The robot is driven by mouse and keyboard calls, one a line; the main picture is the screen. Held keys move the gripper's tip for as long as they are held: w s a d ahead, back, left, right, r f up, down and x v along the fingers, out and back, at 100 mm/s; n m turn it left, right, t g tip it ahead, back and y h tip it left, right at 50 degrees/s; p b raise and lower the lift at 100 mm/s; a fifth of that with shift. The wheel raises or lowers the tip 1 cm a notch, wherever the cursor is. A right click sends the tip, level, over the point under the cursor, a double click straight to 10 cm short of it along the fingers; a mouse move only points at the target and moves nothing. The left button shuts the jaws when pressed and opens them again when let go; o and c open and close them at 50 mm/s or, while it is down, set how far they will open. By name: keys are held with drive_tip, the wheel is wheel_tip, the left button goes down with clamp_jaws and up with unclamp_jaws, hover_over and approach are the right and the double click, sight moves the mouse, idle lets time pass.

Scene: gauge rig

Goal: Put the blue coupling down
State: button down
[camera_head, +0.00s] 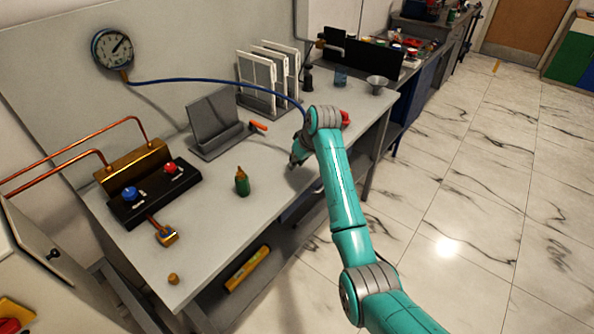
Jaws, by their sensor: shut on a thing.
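A blue hose (215,80) runs from the round gauge (112,48) on the back panel across the bench to my arm's wrist. My gripper (296,160) is low over the bench's right part, mostly hidden by my own teal arm. It is shut on the blue coupling at the hose's end. The coupling itself is hidden behind my wrist, so its tilt and its height over the bench top (215,215) cannot be told.
A dark valve block (155,195) with blue and red knobs stands at left. A green bottle (242,182), a grey stand (215,125), an orange-handled tool (258,126) and a file rack (262,105) are nearby. A funnel (376,84) stands at the far right. The bench's front middle is clear.

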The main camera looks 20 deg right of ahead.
sight(294, 175)
drive_tip(key=shift+f, duration=1.8)
drive_tip(key=shift+f, duration=0.1)
drive_tip(key=c, duration=1)
unclamp_jaws()
drive_tip(key=v, duration=1.2)
drive_tip(key=shift+s, duration=0.1)
